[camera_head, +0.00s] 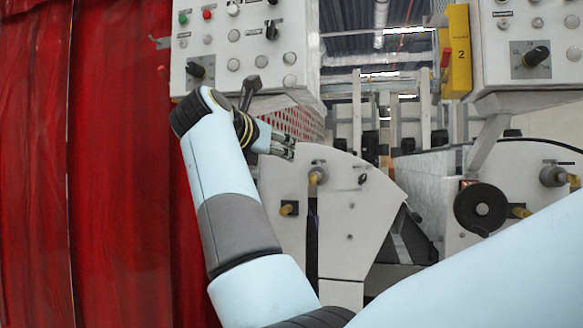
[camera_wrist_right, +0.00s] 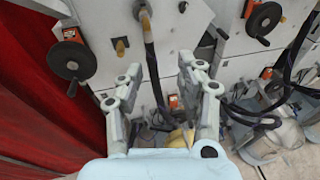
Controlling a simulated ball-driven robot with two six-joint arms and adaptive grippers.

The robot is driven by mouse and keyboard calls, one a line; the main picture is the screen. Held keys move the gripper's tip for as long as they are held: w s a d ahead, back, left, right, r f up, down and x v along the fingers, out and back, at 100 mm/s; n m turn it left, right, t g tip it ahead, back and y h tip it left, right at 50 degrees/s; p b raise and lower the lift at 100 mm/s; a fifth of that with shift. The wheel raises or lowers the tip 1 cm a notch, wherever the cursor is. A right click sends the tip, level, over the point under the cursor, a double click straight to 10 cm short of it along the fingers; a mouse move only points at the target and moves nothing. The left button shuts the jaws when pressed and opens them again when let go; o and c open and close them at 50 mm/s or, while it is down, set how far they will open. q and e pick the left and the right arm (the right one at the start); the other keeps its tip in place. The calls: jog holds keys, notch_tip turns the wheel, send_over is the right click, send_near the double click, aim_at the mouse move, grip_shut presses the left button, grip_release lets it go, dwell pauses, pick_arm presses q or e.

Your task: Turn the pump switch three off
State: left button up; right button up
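The left control panel (camera_head: 246,46) carries several buttons and black rotary switches, including an upper one (camera_head: 271,29) and a lower one (camera_head: 197,69). The right panel (camera_head: 530,43) has another black rotary switch (camera_head: 537,56) on a grey plate. The labels are too small to read, so I cannot tell which is pump switch three. My left gripper (camera_head: 284,147) is below the left panel, apart from its switches, near the top of the white machine housing; its finger gap is unclear. My right gripper (camera_wrist_right: 160,70) is open and empty, facing the machine side.
A red curtain (camera_head: 110,150) hangs at the left. A black handwheel (camera_head: 482,208) sticks out at the right. In the right wrist view, more handwheels (camera_wrist_right: 72,60) and a dark hose (camera_wrist_right: 152,62) are near the fingers. A yellow block (camera_head: 459,50) stands between the panels.

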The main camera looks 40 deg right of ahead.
pick_arm(q)
jog(key=shift+s+d+f, duration=0.2)
jog(key=shift+s+d, duration=0.05)
jog(key=shift+s, duration=0.05)
pick_arm(e)
jog(key=shift+s+d+f, duration=0.2)
jog(key=shift+d+f, duration=0.05)
jog(key=shift+f, duration=0.45)
jog(key=shift+s+d+f, duration=0.15)
jog(key=shift+d+f, duration=0.1)
jog(key=shift+f, duration=0.45)
jog(key=shift+n, duration=0.3)
